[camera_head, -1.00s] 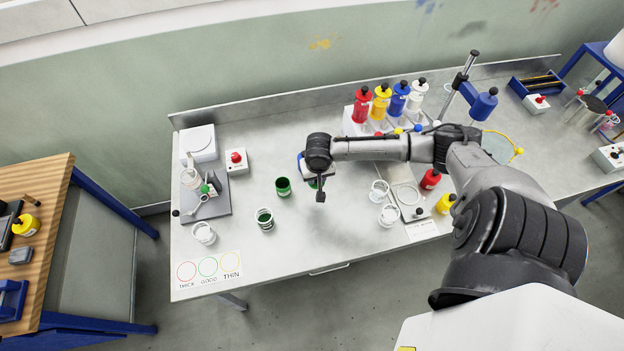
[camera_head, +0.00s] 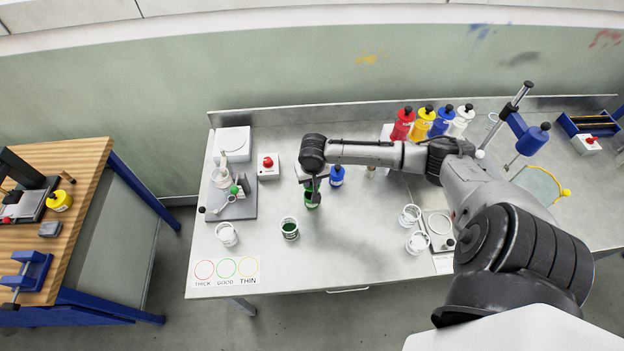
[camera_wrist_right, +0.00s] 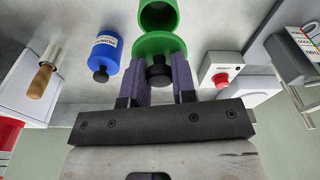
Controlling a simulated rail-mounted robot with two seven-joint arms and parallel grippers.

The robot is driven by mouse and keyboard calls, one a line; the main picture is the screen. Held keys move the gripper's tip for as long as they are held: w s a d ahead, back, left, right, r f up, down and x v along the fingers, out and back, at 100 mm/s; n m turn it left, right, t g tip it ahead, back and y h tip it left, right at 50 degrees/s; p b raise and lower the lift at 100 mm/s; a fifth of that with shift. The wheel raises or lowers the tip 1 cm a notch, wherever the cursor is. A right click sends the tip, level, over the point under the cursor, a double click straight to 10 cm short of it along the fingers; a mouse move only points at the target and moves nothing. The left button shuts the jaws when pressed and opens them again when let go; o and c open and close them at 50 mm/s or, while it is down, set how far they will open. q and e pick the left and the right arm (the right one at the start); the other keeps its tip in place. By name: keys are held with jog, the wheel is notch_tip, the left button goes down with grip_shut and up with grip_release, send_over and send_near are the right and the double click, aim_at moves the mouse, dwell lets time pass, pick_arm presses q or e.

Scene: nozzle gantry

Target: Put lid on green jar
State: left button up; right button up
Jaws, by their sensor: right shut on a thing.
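In the head view, my right gripper (camera_head: 313,186) hangs above the green jar (camera_head: 311,200) and partly hides it. In the right wrist view, the two purple fingers of my right gripper (camera_wrist_right: 161,76) are shut on the black knob of a green lid (camera_wrist_right: 160,44). The open green jar (camera_wrist_right: 158,14) shows just beyond the lid, its mouth uncovered and dark green inside. The lid overlaps the jar's near side in this view; I cannot tell whether they touch. My left gripper is not in view.
A blue bottle (camera_head: 337,176) stands close to the right of my gripper. A white cup with dark green contents (camera_head: 289,229) is in front. A box with a red button (camera_head: 268,167) and a grey stand (camera_head: 237,206) are to the left. The front middle of the bench is clear.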

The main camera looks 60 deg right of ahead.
aim_at(312, 184)
jog(key=shift+f+b, duration=1.7)
jog(key=shift+b, duration=0.35)
jog(key=shift+f, duration=0.95)
jog(key=shift+p, duration=0.65)
jog(key=shift+p, duration=0.35)
jog(key=shift+p, duration=0.3)
